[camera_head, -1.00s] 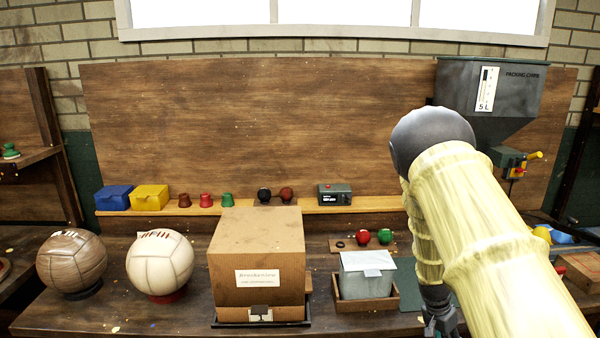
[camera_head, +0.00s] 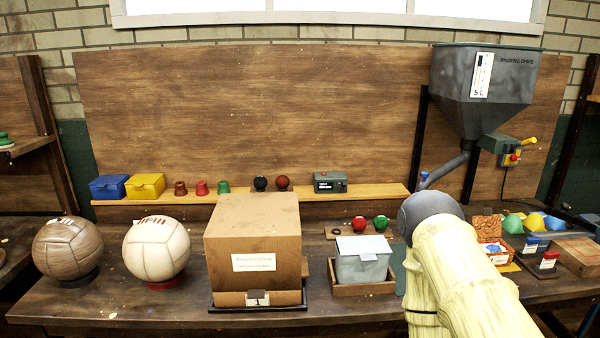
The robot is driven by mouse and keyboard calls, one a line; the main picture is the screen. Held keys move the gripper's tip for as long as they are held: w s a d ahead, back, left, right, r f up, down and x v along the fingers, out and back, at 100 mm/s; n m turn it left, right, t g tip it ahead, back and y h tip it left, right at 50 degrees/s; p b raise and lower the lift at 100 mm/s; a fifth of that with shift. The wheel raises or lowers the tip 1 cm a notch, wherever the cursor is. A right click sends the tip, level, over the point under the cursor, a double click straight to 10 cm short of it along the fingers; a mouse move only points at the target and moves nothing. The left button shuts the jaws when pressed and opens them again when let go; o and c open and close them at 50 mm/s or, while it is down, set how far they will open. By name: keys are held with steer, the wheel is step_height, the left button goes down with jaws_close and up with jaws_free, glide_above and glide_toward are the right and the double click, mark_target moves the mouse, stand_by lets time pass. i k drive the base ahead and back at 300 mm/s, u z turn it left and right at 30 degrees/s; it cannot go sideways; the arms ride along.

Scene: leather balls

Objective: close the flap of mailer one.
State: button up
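A large brown cardboard box (camera_head: 254,240) stands on a dark tray (camera_head: 300,306) at the middle front of the bench. A small tag (camera_head: 257,298) reading "1" is at its lower front edge, so I take it for mailer one. A white printed label (camera_head: 254,262) is on its front. Its top looks flat and covered; I cannot tell for sure which panel is the flap or how far it is open. My arm comes in from the lower right, and my gripper is out of sight, so its state does not show.
A brown ball (camera_head: 68,247) and a cream ball (camera_head: 157,250) stand left of the box. A grey lidded bin (camera_head: 362,264) in a wooden tray is close on its right. A hopper (camera_head: 484,85) hangs at the right. Small containers line the shelf (camera_head: 375,193) behind.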

mark_target(488, 224)
steer(key=u, duration=0.5)
steer(key=k, duration=0.75)
steer(key=z, duration=1.35)
steer(key=i, duration=0.5)
steer(key=z, duration=0.05)
